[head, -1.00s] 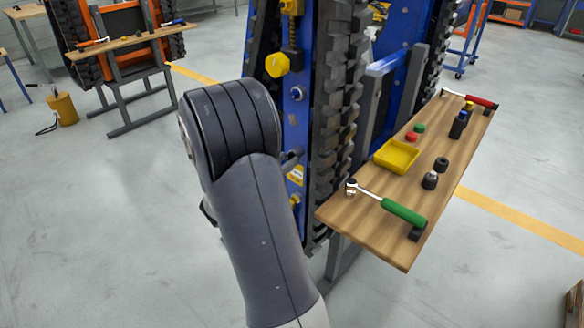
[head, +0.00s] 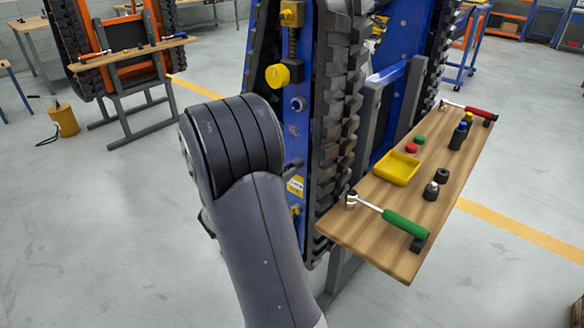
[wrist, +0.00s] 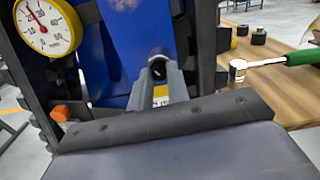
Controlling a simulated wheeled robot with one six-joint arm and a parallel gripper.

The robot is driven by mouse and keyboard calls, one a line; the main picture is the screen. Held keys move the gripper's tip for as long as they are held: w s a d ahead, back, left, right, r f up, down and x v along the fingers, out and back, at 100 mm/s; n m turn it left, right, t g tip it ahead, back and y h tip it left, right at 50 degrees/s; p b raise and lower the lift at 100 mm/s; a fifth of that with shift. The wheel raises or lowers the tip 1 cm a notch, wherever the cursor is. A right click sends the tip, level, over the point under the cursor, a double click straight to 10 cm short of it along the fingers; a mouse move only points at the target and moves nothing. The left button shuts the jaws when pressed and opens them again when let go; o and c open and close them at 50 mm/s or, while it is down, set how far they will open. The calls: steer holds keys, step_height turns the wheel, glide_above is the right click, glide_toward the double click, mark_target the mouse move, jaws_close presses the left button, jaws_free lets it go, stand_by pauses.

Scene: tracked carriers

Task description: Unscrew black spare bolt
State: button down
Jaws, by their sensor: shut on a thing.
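In the wrist view, my gripper (wrist: 159,76) points at the blue carrier panel (wrist: 115,50). Its jaws are shut on a dark round bolt head (wrist: 157,55) at the panel, which I take for the black spare bolt. The jaws hide most of it, so its thread and seating cannot be seen. In the head view, my arm covers most of the gripper beside the blue carrier frame (head: 294,135). A grey round bolt (head: 298,104) shows higher on that frame, below a yellow knob (head: 278,76).
A dial gauge (wrist: 48,25) and an orange cap (wrist: 62,112) are left of my gripper. Black track (head: 335,120) runs close on the right. A wooden shelf (head: 375,245) holds a green-handled ratchet (head: 405,223), a yellow tray (head: 397,168) and several small parts.

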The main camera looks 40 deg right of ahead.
steer(key=n+p, duration=0.9)
steer(key=p, duration=0.2)
steer(key=shift+n+p, duration=0.3)
steer(key=shift+n, duration=0.1)
steer(key=shift+r, duration=0.1)
steer(key=n+p, duration=0.6)
steer(key=shift+n+p, duration=0.3)
steer(key=shift+n, duration=0.1)
steer(key=shift+a+n+p, duration=0.2)
steer(key=shift+n+p, duration=0.5)
steer(key=shift+n, duration=0.3)
